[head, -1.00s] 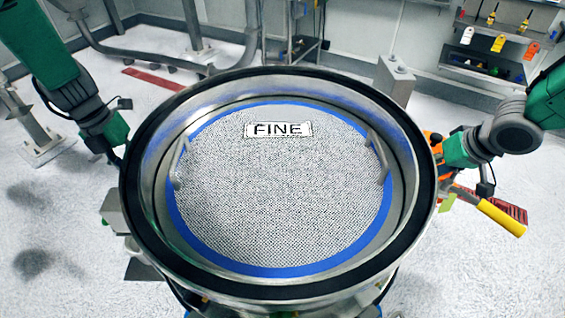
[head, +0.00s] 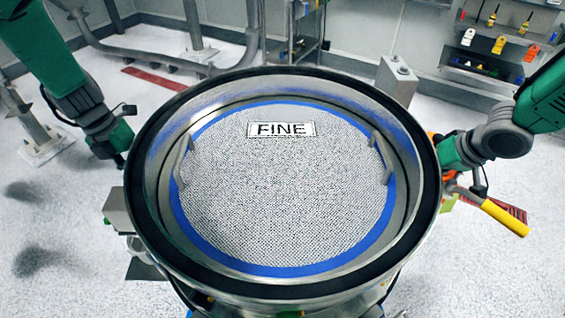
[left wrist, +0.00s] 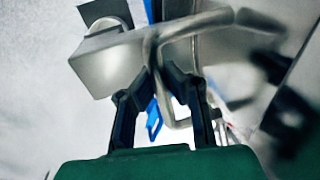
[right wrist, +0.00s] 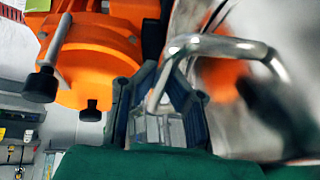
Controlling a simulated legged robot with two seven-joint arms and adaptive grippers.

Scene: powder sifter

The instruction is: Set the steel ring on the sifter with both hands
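The steel ring (head: 431,225) is wide and polished, with a black band on its rim. It surrounds a blue-edged mesh screen (head: 282,205) labelled FINE, which has two small upright handles. Whether the ring touches the sifter below cannot be told. My left gripper (head: 121,158) is at the ring's left side; in the left wrist view its fingers (left wrist: 160,72) close around a bent steel handle (left wrist: 152,48). My right gripper (head: 446,170) is at the right side; in the right wrist view its fingers (right wrist: 165,75) close around a similar handle (right wrist: 225,44). The ring partly hides both grips in the head view.
A grey box (head: 117,209) sits low at the ring's left. An orange device (right wrist: 100,60) and a yellow handle (head: 505,218) are close by my right gripper. A steel cabinet (head: 396,80) stands behind.

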